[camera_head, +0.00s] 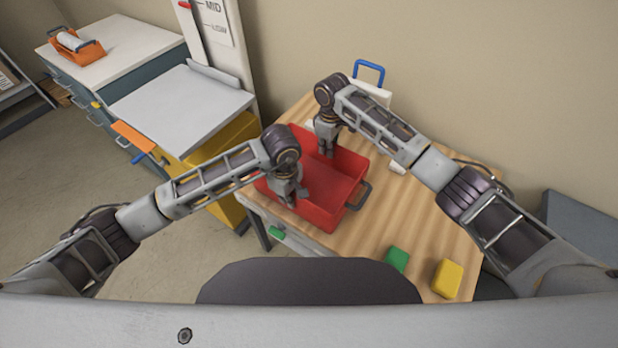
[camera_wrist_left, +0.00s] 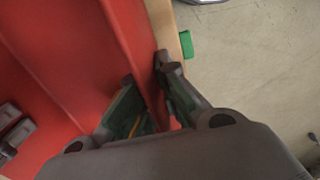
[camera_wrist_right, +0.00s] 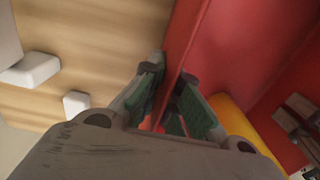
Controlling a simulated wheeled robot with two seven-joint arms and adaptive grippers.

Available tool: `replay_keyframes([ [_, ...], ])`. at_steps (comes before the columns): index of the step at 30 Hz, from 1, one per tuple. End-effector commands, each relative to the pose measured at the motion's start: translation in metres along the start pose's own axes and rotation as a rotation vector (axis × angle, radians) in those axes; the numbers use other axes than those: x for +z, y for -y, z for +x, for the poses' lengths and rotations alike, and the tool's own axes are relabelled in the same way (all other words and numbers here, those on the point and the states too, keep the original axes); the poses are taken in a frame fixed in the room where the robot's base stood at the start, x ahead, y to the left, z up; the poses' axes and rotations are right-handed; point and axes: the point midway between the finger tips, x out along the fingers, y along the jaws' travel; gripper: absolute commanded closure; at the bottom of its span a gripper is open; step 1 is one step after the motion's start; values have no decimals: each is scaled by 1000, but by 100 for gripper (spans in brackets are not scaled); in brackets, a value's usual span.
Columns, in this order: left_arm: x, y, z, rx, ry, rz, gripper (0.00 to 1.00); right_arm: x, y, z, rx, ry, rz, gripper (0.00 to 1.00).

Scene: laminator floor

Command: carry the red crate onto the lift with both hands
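My left gripper (camera_head: 288,197) is at the crate's near wall, with one finger on each side; in the left wrist view the fingers (camera_wrist_left: 146,75) close on that wall (camera_wrist_left: 75,50). My right gripper (camera_head: 327,147) is at the far wall; in the right wrist view its fingers (camera_wrist_right: 168,75) close on the rim. The lift (camera_head: 182,108) has a flat grey top and yellow sides, left of the crate, beside a post marked MID and LOW.
The table (camera_head: 390,222) carries a green block (camera_head: 397,259) and a yellow block (camera_head: 447,278) at its near right. A blue-handled white object (camera_head: 370,82) stands at the back by the wall. An orange carrier (camera_head: 76,47) sits on the far-left cabinet. Floor at left is clear.

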Motion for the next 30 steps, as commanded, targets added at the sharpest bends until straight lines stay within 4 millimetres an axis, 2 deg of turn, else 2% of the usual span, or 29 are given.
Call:
replay_keyframes([
  [14, 0, -1, -6, 2, 0, 0, 100, -1, 0, -6, 1, -2, 0, 100],
  [30, 0, 0, -25, 2, 0, 0, 100, -1, 0, -26, 1, -2, 0, 100],
])
